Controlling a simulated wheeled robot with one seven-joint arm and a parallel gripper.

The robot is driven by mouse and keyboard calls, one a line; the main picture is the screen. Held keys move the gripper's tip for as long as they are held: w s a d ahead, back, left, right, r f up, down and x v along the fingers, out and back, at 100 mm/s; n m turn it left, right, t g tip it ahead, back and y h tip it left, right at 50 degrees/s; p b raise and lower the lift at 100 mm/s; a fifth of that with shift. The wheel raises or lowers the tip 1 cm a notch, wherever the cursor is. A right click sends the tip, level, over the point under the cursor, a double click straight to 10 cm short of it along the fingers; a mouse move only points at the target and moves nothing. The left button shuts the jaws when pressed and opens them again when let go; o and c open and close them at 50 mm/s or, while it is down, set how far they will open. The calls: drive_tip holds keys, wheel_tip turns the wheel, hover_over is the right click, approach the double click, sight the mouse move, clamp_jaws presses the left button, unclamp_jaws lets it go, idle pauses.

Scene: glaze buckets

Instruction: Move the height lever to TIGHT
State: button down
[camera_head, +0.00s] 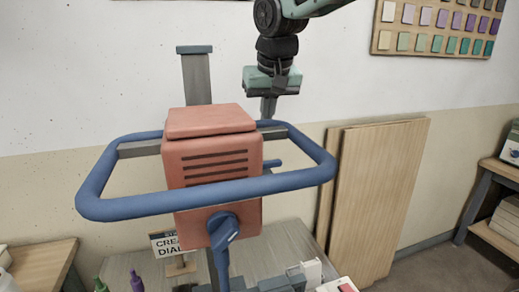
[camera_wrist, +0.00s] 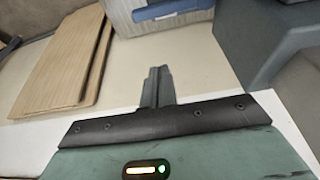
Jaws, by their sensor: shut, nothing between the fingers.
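A red motor box (camera_head: 212,165) with dark slots stands in a blue ring handle (camera_head: 290,181) on an upright grey post (camera_head: 196,78). A short blue peg (camera_head: 272,163) sticks out at the box's right side. I cannot tell which is the height lever; no TIGHT marking is readable. My gripper (camera_head: 268,112) is shut and empty, pointing down behind and right of the box, above the handle's rear bar. Its closed fingers also show in the wrist view (camera_wrist: 158,86).
A sign (camera_head: 164,244), partly hidden, reads "CREA… DIAL". Bottles (camera_head: 137,281) and small white items (camera_head: 312,272) stand low in front. Wooden boards (camera_head: 375,190) lean on the wall at right; they also show in the wrist view (camera_wrist: 65,60). A shelf (camera_head: 497,168) is far right.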

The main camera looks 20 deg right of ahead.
drive_tip(key=f+p, duration=0.1)
drive_tip(key=f, duration=0.2)
drive_tip(key=f+p, duration=0.2)
drive_tip(key=f, duration=0.1)
drive_tip(key=s+f+p, duration=0.1)
drive_tip(key=f, duration=0.2)
drive_tip(key=shift+f, duration=0.15)
drive_tip(key=shift+w, duration=0.1)
